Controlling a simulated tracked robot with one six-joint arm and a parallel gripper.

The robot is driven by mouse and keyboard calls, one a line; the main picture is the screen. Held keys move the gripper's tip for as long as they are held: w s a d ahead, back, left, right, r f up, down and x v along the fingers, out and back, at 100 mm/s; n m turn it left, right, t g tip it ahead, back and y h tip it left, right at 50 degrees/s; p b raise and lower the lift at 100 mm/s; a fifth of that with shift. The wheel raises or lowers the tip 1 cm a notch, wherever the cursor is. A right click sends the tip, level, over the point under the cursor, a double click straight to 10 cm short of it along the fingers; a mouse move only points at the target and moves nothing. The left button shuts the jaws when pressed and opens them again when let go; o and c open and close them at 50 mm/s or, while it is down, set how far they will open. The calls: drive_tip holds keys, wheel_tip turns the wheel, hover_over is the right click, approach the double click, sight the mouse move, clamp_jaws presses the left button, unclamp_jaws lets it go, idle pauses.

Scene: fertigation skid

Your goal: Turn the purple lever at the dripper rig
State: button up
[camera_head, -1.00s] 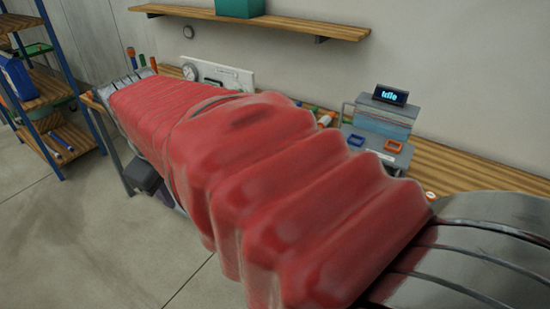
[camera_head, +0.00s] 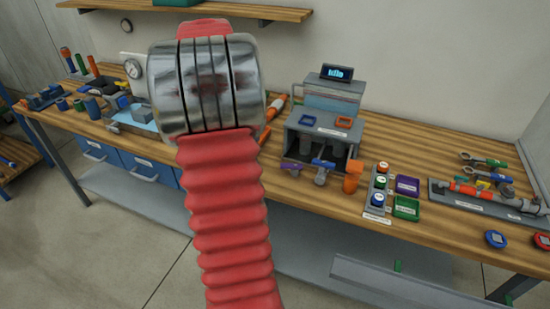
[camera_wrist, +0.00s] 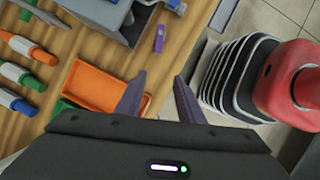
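The dripper rig (camera_head: 325,125) is a grey stand on the wooden bench in the head view, with a display reading "Idle" above it. The purple lever (camera_head: 291,166) sits low at its front left, beside a blue lever (camera_head: 322,165). In the wrist view a small purple piece (camera_wrist: 160,38), apparently that lever, shows beyond the fingertips. My gripper (camera_wrist: 160,88) is open and empty, its two dark fingers apart and clear of the purple piece. My gripper is hidden behind my red arm in the head view.
An orange tray (camera_wrist: 95,86) lies close to the left finger in the wrist view, with several markers farther left. In the head view, a button box (camera_head: 379,185) and a pipe assembly (camera_head: 485,195) stand right of the rig.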

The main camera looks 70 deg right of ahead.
sight(285, 165)
drive_tip(key=s+d, duration=0.1)
drive_tip(key=s+d+f, duration=0.1)
drive_tip(key=shift+s+d, duration=0.1)
drive_tip(key=shift+s, duration=0.2)
drive_tip(key=x, duration=1.3)
drive_tip(key=shift+s+a+f, duration=0.25)
drive_tip(key=shift+s+f, duration=0.05)
drive_tip(key=shift+s, duration=0.05)
clamp_jaws()
